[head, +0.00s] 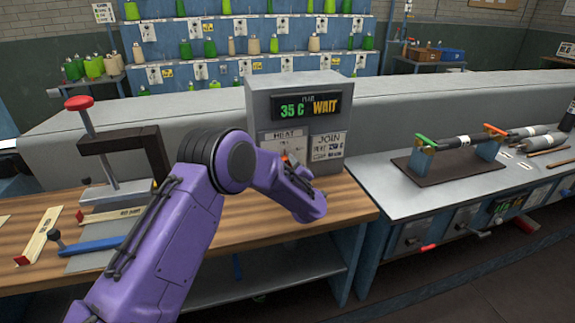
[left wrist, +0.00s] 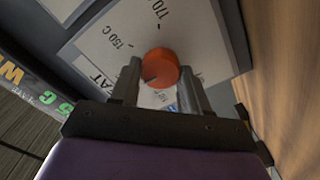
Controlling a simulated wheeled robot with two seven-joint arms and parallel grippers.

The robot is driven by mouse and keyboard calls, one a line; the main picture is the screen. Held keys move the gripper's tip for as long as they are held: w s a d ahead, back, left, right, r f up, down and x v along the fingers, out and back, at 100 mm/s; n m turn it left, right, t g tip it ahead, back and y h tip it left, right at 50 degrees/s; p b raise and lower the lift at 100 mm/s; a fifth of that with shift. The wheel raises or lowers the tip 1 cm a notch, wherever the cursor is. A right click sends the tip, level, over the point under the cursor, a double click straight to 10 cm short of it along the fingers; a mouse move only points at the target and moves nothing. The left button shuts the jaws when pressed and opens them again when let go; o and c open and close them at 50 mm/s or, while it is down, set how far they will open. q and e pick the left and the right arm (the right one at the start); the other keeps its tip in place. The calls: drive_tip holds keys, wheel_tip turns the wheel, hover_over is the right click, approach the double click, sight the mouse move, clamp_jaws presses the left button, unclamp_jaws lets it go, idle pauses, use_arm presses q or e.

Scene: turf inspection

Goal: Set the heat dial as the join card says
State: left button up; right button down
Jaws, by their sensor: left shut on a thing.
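The grey heat unit (head: 260,105) stands on the wooden bench, and its display (head: 310,106) reads 35 C and WAIT. Below the display are a HEAT panel and the join card (head: 328,146), whose small print I cannot read surely in the head view. The orange-red heat dial (left wrist: 160,66) sits on the white panel in the left wrist view, with marks 150 C and 170 near it. My left gripper (left wrist: 166,82) is shut on the dial, a finger on each side. My right gripper is not in view.
A red-knobbed press (head: 80,104) and a blue-handled tool (head: 90,246) are on the wooden bench (head: 260,228) at left. A dark board (head: 450,178) with a clamped rod lies on the grey bench at right.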

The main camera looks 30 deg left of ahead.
use_arm(q)
drive_tip(key=shift+r, duration=0.1)
drive_tip(key=o, duration=1.1)
drive_tip(key=shift+c, duration=0.2)
drive_tip(key=shift+s+d, duration=0.1)
drive_tip(key=b+v, duration=0.2)
drive_tip(key=v, duration=0.8)
drive_tip(key=shift+s+d+r, duration=0.1)
